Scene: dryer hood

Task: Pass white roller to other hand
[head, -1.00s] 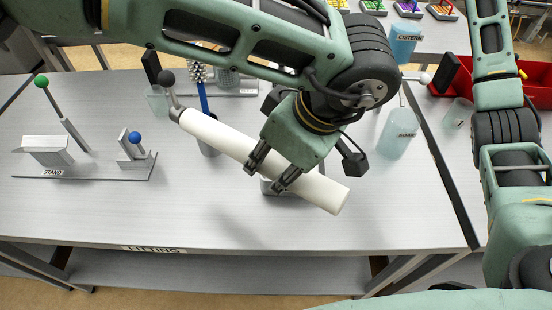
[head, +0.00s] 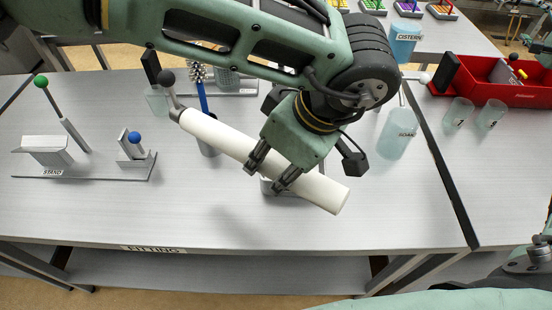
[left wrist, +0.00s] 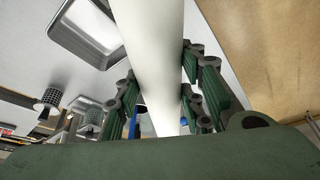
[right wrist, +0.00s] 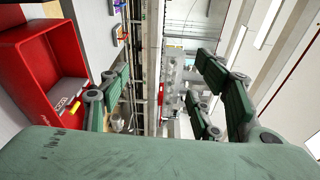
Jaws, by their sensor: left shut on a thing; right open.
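The white roller (head: 225,138) is a long white cylinder with a grey end and a dark ball knob at its upper left. My left gripper (head: 268,178) is shut on it, nearer its lower right end, and holds it tilted above the table. In the left wrist view the roller (left wrist: 155,60) runs between the fingers (left wrist: 160,105).
A stand (head: 100,170) with green and blue knobs is at left on the table (head: 120,215). A brush (head: 203,95) stands behind the roller. A clear container (head: 397,135), two small cups (head: 458,112) and a red bin (head: 510,92) are at right. The table's front right is clear.

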